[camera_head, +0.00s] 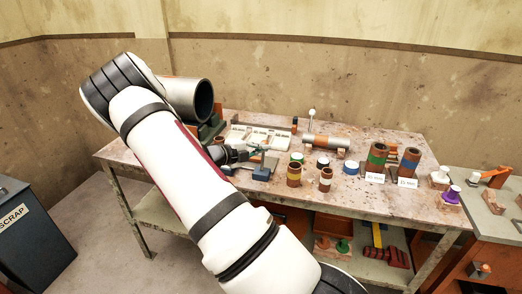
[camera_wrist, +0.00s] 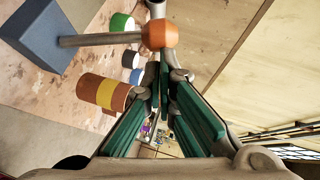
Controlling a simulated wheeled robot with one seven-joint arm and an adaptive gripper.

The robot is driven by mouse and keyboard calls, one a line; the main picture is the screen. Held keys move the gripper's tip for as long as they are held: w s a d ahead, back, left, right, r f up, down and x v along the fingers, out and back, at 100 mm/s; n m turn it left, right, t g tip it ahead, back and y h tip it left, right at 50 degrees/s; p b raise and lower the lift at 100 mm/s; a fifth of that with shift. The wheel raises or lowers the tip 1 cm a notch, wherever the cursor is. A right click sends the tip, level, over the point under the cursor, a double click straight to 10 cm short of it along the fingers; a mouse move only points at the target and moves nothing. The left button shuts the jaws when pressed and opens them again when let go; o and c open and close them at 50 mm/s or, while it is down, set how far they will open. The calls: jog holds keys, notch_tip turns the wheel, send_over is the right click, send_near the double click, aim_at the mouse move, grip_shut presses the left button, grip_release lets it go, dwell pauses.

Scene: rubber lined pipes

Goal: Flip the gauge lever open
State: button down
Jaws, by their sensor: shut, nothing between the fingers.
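The lever is a grey rod ending in an orange ball knob (camera_wrist: 158,34). It runs out from a blue block (camera_wrist: 38,36) at the upper left of the wrist view. In the head view the blue block (camera_head: 262,173) sits on the worktable, and the lever is too small to make out clearly. My gripper (camera_head: 257,151) is just above and behind the block. In the wrist view my gripper (camera_wrist: 165,72) has its green-padded fingers shut and empty. The knob appears just beyond the fingertips; I cannot tell whether they touch.
Banded cylinders (camera_wrist: 104,92) and small capped pots stand near the block. A white tray (camera_head: 262,137) lies behind my gripper. Green and blue banded pipes (camera_head: 376,157) stand to the right.

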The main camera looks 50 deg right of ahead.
jog(key=shift+a, duration=0.1)
jog(key=s+r+p+v, duration=0.1)
jog(key=s+p+v, duration=0.1)
jog(key=v, duration=1)
jog(key=shift+s+a, duration=0.2)
jog(key=shift+a, duration=0.25)
jog(key=shift+r, duration=0.1)
